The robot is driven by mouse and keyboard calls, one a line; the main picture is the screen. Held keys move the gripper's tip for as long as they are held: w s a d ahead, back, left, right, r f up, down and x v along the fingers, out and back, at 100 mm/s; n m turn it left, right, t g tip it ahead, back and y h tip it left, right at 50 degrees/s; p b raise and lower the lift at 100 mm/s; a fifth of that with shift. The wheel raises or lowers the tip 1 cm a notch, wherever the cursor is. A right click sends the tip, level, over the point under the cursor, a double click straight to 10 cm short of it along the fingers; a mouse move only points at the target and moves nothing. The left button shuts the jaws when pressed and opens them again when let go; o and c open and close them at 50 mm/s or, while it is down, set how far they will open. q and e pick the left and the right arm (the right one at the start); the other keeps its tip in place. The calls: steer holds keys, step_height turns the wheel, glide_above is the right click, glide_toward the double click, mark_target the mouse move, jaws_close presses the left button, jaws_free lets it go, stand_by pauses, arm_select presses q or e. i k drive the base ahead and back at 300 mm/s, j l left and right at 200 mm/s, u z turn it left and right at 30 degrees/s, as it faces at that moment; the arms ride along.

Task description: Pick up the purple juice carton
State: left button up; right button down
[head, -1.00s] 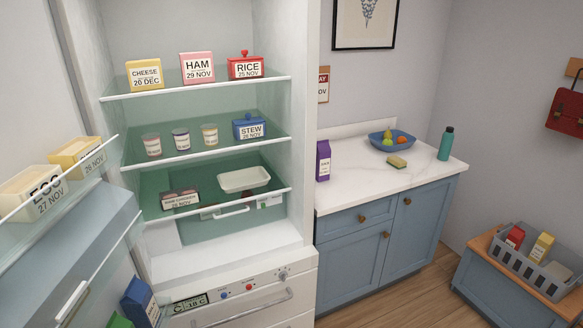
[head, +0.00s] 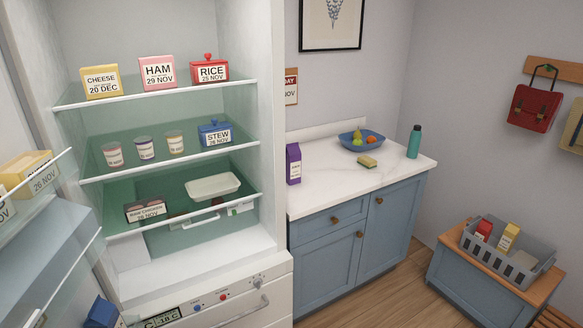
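The purple juice carton (head: 293,164) stands upright at the left end of the white countertop (head: 330,190), close to the fridge's right side wall. A white label shows on its front. Neither of my grippers is in the head view, and nothing is touching the carton.
The open fridge (head: 270,150) with stocked shelves stands left of the counter. On the counter are a blue fruit bowl (head: 347,142), a sponge (head: 366,162) and a teal bottle (head: 414,142). A grey basket (head: 548,263) sits on a low bench at right. The counter's front is clear.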

mark_target(293, 154)
steer(key=u, duration=0.35)
steer(key=i+l+u, duration=0.1)
steer(key=u, duration=0.25)
steer(key=l+u, duration=0.15)
steer(key=u, duration=0.2)
steer(key=i+l+u, duration=0.25)
steer(key=l, duration=0.3)
steer(key=i+l+u, duration=0.2)
steer(key=l, duration=0.4)
steer(key=l+u, duration=0.25)
steer(key=l, duration=0.35)
steer(key=l+u, duration=0.2)
steer(key=l, duration=0.45)
steer(key=i, duration=0.05)
